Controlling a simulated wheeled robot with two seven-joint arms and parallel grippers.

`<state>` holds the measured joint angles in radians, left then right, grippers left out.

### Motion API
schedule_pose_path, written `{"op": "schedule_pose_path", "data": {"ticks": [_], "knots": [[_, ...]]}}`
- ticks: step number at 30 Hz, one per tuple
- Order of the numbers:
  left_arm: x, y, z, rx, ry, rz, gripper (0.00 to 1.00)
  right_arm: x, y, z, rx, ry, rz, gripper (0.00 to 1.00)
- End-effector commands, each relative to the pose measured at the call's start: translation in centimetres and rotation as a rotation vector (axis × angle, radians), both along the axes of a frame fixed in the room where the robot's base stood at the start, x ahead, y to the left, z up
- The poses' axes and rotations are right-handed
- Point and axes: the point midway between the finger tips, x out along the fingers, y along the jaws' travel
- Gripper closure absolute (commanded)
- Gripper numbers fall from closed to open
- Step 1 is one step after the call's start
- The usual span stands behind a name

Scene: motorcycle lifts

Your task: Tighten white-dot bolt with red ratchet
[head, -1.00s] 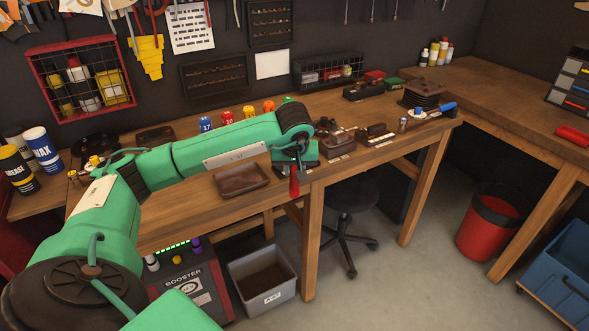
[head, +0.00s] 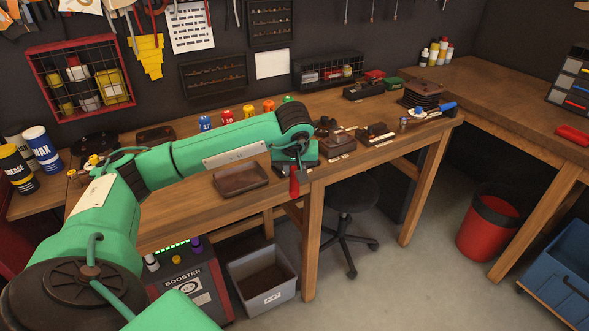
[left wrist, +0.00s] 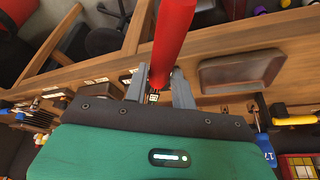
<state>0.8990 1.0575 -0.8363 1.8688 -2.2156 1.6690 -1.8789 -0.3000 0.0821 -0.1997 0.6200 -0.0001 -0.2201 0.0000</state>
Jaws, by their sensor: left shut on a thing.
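The red ratchet's handle (head: 294,187) hangs at the front edge of the wooden bench, below my left gripper (head: 295,172). In the left wrist view my left gripper (left wrist: 158,86) is shut on the red handle (left wrist: 173,38), which stands between its two grey fingers. The ratchet's head is hidden by the gripper. I cannot make out a white-dot bolt in either view. My right gripper is not in view.
A brown tray (head: 240,180) lies on the bench left of the gripper. Dark blocks (head: 338,142) and a blue-handled tool (head: 440,108) lie to the right. A grey bin (head: 262,277) and a black stool (head: 352,195) stand below.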

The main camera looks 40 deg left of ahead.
Motion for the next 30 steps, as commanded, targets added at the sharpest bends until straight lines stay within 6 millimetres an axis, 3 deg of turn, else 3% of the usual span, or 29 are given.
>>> {"op": "schedule_pose_path", "data": {"ticks": [15, 30], "knots": [[-0.1, 0.1, -0.3, -0.001, 0.002, -0.004, 1.0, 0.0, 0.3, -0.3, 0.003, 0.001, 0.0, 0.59], [-1.9, 3.3, -0.3, 0.0, 0.001, -0.244, 1.0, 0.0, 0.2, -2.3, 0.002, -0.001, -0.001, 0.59]]}}
